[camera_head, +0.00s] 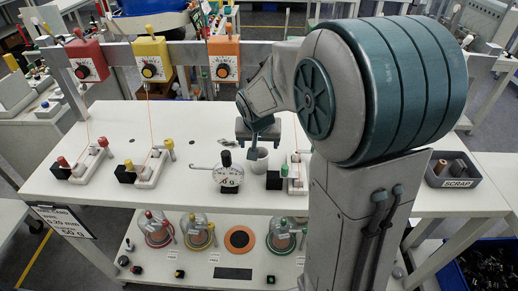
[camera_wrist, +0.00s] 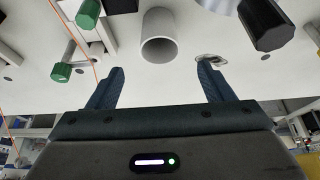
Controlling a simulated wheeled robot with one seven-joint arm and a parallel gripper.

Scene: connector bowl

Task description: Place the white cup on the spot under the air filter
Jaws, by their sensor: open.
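The white cup (camera_head: 259,161) stands upright on the upper white table, just under my gripper (camera_head: 256,146). In the wrist view, the cup (camera_wrist: 159,38) shows its round open mouth, beyond and between the fingertips of my gripper (camera_wrist: 160,70). The gripper is open, with nothing between its fingers. In the head view it partly hides the cup. I cannot tell for certain which part is the air filter. A round orange disc with a dark centre (camera_head: 239,239) lies on the lower shelf, and the spot meant by the task is not clear.
A gauge on a stand (camera_head: 228,172) is close left of the cup. A black-and-white fixture (camera_head: 291,176) is close right. Red, yellow and orange boxes (camera_head: 226,58) hang from the rear rail. Clear-domed parts (camera_head: 197,230) sit below. A scrap tray (camera_head: 453,170) is far right.

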